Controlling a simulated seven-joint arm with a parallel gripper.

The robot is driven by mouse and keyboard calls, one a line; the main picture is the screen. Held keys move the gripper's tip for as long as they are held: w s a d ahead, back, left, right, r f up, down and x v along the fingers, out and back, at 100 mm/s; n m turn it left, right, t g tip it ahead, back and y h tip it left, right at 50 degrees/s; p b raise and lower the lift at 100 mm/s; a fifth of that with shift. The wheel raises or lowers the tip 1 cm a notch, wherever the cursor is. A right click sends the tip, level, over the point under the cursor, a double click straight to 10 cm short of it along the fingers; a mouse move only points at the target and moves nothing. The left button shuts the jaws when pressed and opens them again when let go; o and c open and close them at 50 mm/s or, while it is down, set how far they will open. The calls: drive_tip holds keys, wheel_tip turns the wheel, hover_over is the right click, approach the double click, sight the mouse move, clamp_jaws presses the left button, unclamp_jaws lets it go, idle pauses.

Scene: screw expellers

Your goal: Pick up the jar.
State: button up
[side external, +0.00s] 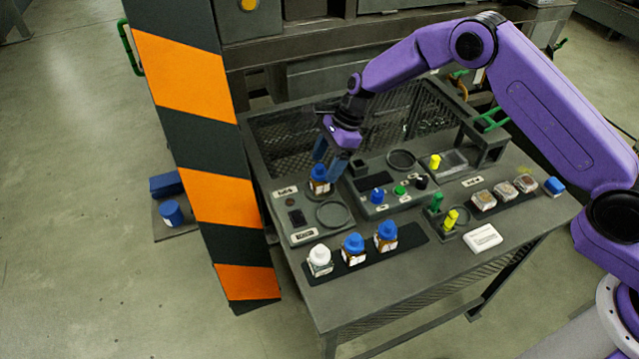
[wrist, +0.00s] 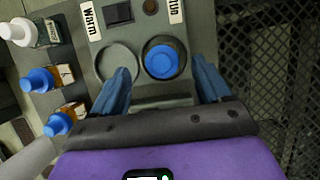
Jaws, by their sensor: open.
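A jar with a blue cap and amber body (side external: 319,186) stands upright on the grey panel at the left of the bench. In the wrist view its round blue cap (wrist: 161,60) lies between my two blue fingers. My gripper (side external: 331,172) is open and points down at the jar, with a finger on either side in the wrist view (wrist: 162,68). I see gaps between the cap and both fingers. Part of the jar is hidden by the fingers in the side view.
An empty round recess (side external: 333,214) sits beside the jar. Two more blue-capped jars (side external: 353,247) (side external: 386,235) and a white-capped one (side external: 319,260) stand on a dark mat at the front. A control panel (side external: 390,185) with knobs is to the right. A striped post (side external: 190,130) rises at left.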

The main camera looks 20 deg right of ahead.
sight(320, 177)
drive_tip(key=shift+x, duration=2.65)
drive_tip(key=shift+w+d, duration=0.15)
drive_tip(key=c, duration=1.2)
